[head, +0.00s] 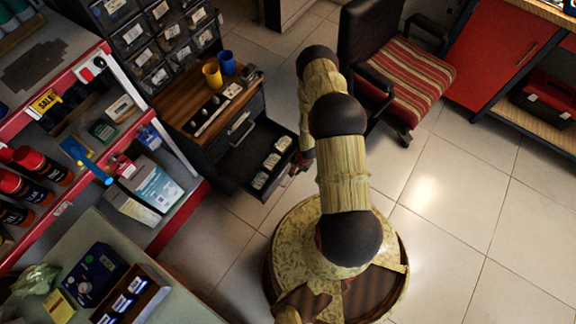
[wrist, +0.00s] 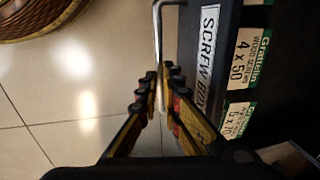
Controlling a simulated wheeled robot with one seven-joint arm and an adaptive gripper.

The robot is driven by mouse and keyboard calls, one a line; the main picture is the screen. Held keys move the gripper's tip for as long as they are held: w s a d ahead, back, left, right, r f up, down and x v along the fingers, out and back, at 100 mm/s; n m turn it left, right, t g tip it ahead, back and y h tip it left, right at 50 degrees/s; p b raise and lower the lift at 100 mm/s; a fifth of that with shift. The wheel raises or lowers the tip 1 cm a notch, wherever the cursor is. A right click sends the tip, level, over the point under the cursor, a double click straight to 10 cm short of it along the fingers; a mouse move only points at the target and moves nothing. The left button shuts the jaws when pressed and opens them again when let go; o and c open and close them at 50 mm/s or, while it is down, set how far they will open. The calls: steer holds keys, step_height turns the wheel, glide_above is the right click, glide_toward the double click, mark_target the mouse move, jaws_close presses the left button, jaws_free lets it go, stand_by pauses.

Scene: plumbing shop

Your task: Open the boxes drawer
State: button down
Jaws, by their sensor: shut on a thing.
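The boxes drawer (head: 238,160) is a dark drawer low in the wooden-topped cabinet. It stands pulled out, with several small labelled boxes (head: 272,161) inside. In the wrist view the drawer front (wrist: 193,75) carries a white label reading "SCREW BO…", partly hidden by a finger. Green-and-white screw boxes (wrist: 247,60) lie behind it. A metal bar handle (wrist: 157,35) runs along the front. My gripper (wrist: 161,80) is shut on this handle. In the head view my gripper (head: 301,163) is at the drawer's outer edge, mostly hidden by my arm.
The cabinet top (head: 200,115) holds a yellow cup (head: 212,75) and a blue cup (head: 227,62). Another drawer handle (head: 240,122) is above the open drawer. A chair (head: 415,75) with a striped seat stands behind my arm. Tiled floor (head: 450,220) is clear at right.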

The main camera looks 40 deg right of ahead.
steer(key=c, duration=2)
jaws_free()
steer(key=shift+o, duration=0.2)
steer(key=shift+r, duration=0.1)
step_height(320, 180, up, 12)
steer(key=s, duration=0.2)
steer(key=shift+d+f, duration=0.2)
steer(key=shift+d, duration=0.25)
